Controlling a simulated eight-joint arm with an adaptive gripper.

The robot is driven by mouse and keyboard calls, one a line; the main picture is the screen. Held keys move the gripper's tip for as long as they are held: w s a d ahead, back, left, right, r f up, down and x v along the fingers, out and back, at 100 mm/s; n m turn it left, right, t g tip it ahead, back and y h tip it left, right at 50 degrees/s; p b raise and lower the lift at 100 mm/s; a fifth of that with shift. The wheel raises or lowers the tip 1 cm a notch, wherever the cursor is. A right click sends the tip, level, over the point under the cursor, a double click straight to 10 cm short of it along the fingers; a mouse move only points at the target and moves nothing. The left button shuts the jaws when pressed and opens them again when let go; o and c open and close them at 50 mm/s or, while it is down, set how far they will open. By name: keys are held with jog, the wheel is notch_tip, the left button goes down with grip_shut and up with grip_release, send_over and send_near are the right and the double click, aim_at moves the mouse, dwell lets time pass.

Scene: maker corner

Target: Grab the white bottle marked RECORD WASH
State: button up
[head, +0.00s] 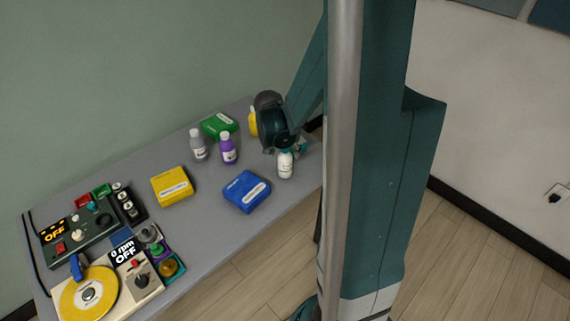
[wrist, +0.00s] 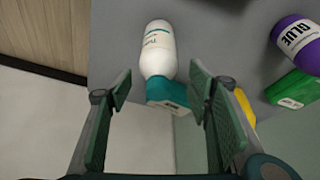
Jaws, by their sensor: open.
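A white bottle (head: 285,165) stands near the right end of the grey table, just in front of my gripper (head: 288,147). In the wrist view the white bottle (wrist: 158,50) shows beyond the fingertips, roughly centred between them. Its label has small dark print that I cannot read surely. My gripper (wrist: 160,84) is open, with one finger on each side and nothing held. A teal item (wrist: 168,92) with a small pale label is close beside the bottle, nearer the wrist camera.
A purple GLUE bottle (head: 228,150), a grey-white bottle (head: 198,147) and a green box (head: 219,125) stand to the left. A yellow item (head: 253,121) is partly behind my gripper. Blue (head: 246,192) and yellow (head: 172,186) boxes lie nearer. A turntable (head: 73,300) is front left.

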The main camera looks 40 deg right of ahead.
jog(key=shift+b+x, duration=0.8)
jog(key=shift+x, duration=1.8)
jog(key=shift+s, duration=0.15)
jog(key=c, duration=1.3)
jog(key=shift+o, duration=0.2)
jog(key=shift+r, duration=0.15)
jog(key=shift+r+p, duration=1.3)
jog(key=shift+r, duration=3.55)
